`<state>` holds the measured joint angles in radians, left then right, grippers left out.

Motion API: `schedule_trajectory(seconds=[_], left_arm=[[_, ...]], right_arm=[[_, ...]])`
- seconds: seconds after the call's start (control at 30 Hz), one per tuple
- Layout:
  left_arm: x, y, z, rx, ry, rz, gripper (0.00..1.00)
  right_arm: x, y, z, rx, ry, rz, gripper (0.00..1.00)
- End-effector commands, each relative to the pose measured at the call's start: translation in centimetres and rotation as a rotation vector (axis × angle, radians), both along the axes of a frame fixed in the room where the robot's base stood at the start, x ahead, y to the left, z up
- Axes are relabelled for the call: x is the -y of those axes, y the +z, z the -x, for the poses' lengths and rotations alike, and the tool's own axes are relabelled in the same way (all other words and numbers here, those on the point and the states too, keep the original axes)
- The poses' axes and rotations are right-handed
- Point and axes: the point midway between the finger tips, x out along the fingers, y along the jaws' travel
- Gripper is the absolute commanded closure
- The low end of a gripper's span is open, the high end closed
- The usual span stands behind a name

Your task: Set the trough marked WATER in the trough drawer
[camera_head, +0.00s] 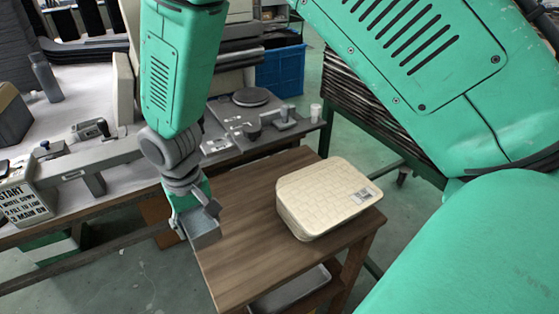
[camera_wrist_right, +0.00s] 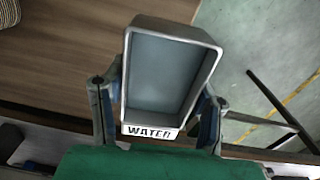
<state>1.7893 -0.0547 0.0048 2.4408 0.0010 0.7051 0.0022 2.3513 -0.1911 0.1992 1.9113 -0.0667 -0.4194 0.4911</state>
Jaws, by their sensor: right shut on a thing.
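The grey trough (camera_wrist_right: 165,78) shows large in the right wrist view, with the label WATER on its near end. It looks empty. My right gripper (camera_wrist_right: 158,100) is shut on it, one finger at each side. In the head view my right gripper (camera_head: 193,203) holds the trough (camera_head: 204,232) tilted beside the left edge of the wooden table, in the air. My left gripper is not in view. I cannot make out a trough drawer for certain; a grey tray (camera_head: 290,290) shows in part under the table top.
A cream woven box (camera_head: 325,196) with a label stands on the wooden table (camera_head: 225,188). A grey bench (camera_head: 110,182) with machine parts and a START sign (camera_head: 25,203) lies at left. A blue crate (camera_head: 280,70) stands behind. The table top left of the box is clear.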

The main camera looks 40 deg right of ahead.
Motion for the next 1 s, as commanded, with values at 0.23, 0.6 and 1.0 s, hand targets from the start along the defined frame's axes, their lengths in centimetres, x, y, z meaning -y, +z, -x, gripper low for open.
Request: schedule_trajectory(seconds=[0.23,0.6,1.0], left_arm=[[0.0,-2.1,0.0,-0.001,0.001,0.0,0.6],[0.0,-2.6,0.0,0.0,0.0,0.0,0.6],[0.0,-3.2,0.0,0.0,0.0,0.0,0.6]], right_arm=[[-3.4,-2.1,-2.4,-0.002,-0.066,-0.015,0.87],[3.1,-2.1,-1.0,-0.007,-0.087,-0.023,0.87],[12.1,-2.1,1.2,-0.004,-0.083,-0.019,0.87]])
